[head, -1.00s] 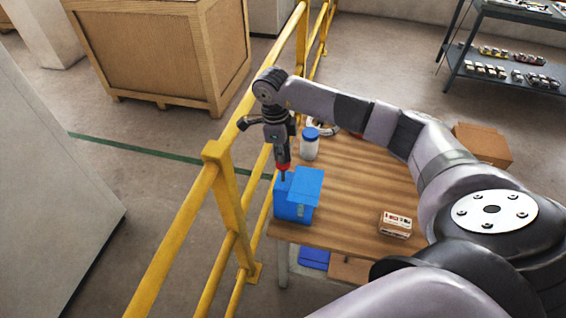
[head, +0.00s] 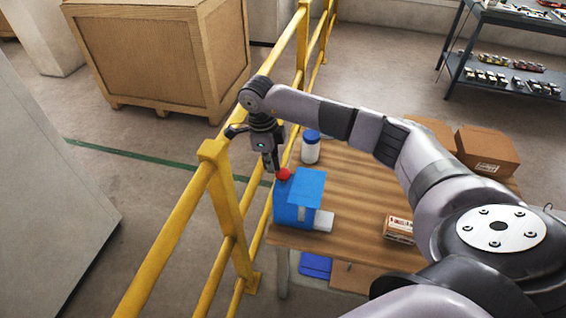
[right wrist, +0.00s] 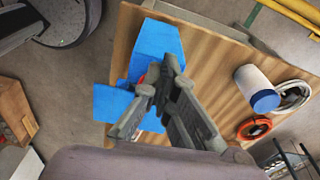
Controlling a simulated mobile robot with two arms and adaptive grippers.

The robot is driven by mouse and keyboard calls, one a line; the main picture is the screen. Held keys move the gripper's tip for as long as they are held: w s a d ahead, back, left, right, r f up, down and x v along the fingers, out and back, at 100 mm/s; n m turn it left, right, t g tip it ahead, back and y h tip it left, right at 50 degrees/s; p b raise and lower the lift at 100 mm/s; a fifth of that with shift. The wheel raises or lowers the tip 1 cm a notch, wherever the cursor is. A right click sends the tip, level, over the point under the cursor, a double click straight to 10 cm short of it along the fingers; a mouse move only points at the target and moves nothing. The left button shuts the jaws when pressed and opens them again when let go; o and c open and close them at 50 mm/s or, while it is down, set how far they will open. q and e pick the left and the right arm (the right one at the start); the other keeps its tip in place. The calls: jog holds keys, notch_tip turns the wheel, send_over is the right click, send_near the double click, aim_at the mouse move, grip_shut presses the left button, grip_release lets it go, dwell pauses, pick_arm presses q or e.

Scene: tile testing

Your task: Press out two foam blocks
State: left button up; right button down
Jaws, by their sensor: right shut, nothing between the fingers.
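A blue press (head: 292,213) stands at the near left corner of the wooden table. Its red knob (head: 283,174) sits low, close to the top of the blue body. A white foam block (head: 322,221) lies at the right side of the press, partly hidden by it. My right gripper (head: 271,168) is shut and empty, pointing down beside the red knob; I cannot tell whether it touches it. In the right wrist view the blue press (right wrist: 158,42) is behind the fingers, which hide most of the knob. My left gripper is not in view.
A yellow railing (head: 225,195) runs close along the left of the table (head: 350,190). A blue-lidded white jar (head: 310,148) stands behind the press. A small box (head: 399,229) and cardboard boxes (head: 487,150) are to the right. The table's middle is clear.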

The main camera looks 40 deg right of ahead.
notch_tip(320, 180, up, 12)
jog(key=shift+w+a, duration=0.45)
jog(key=shift+s+f, duration=0.1)
dwell(1.4)
